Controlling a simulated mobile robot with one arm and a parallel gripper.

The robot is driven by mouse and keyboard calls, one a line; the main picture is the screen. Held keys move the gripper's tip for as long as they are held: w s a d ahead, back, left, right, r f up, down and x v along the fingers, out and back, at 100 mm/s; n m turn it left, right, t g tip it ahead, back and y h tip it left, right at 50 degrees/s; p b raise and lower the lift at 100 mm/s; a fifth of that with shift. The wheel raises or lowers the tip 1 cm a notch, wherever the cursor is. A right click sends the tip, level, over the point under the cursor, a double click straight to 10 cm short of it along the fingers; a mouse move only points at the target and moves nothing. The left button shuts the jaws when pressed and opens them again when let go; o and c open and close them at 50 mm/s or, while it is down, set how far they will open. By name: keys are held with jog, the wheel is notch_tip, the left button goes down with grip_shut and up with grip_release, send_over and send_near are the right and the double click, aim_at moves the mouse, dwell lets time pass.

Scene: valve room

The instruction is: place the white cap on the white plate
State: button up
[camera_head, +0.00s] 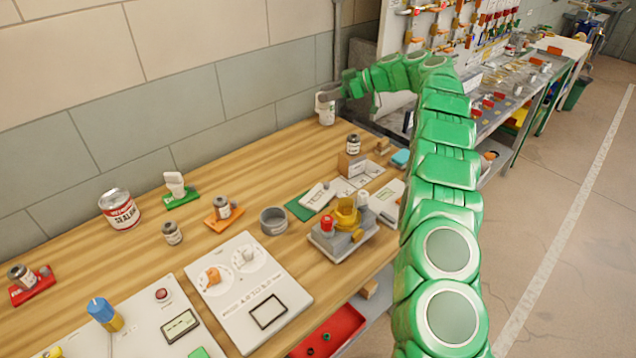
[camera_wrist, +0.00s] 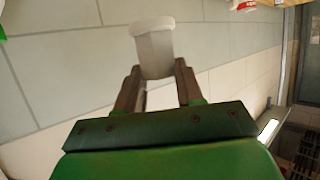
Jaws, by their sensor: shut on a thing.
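My gripper (camera_wrist: 158,88) is shut on a white piece (camera_wrist: 154,48) with a round rim and a tapering body, seemingly the white cap. It sits between the two fingertips in the wrist view. In the head view my gripper (camera_head: 338,92) is at the back end of the bench, above or beside a white can-like shape (camera_head: 326,110); the held piece cannot be told apart clearly there. I cannot tell which item is the white plate; a large white panel (camera_head: 285,275) lies at the bench front, and a smaller white flat piece (camera_head: 388,198) lies at the right.
On the wooden bench (camera_head: 120,260) stand a sealant can (camera_head: 118,210), a white fitting on a green base (camera_head: 176,186), a grey ring (camera_head: 273,221) and a grey fixture with a yellow part (camera_head: 344,222). The wall (camera_head: 215,100) is close behind. Bare wood shows along the back.

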jog(key=s+d+f, duration=0.3)
jog(key=s+d, duration=0.6)
jog(key=s, duration=0.3)
jog(key=s+a+n+g, duration=0.1)
jog(key=s+a+g, duration=0.15)
jog(key=s, duration=0.85)
jog(key=s+a+n+g, duration=0.15)
jog(key=s+a, duration=0.25)
jog(key=s, duration=0.7)
jog(key=t, duration=0.1)
send_over(324, 195)
jog(key=shift+f, duration=6.3)
jog(key=shift+f, duration=0.1)
